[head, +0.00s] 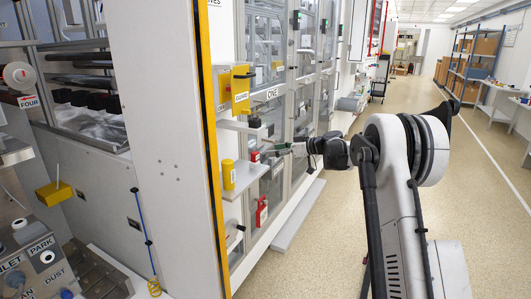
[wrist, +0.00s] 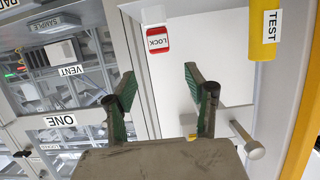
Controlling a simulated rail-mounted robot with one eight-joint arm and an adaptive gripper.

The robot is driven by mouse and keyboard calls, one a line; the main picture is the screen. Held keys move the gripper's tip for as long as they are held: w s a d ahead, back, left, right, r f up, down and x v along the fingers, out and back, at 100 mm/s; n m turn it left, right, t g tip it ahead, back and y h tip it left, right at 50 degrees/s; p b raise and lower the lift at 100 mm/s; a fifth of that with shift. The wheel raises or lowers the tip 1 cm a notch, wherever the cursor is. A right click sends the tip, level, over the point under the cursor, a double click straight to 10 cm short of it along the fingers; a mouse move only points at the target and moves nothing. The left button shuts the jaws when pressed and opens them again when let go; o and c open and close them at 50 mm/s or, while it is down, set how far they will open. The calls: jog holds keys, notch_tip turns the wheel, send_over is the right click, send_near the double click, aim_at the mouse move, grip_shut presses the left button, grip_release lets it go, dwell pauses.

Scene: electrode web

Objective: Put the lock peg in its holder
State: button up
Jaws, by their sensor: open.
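A red block marked LOCK (wrist: 158,42) stands on the white shelf in the wrist view, just beyond my open fingertips. In the head view a small red piece (head: 255,157) at the same shelf appears to be this block. My gripper (wrist: 160,80) is open with nothing between its green-lined fingers; the LOCK block lies ahead of the gap, apart from them. In the head view my gripper (head: 272,150) reaches in from the right at shelf height. I cannot tell a separate holder for the LOCK piece.
A yellow cylinder marked TEST (wrist: 264,32) stands beside it on the shelf (head: 246,180). A pale round-headed rod (wrist: 247,140) projects close to my right finger. A red object (head: 261,212) hangs below. The aisle floor at right is clear.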

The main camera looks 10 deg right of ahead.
jog(key=shift+v, duration=0.9)
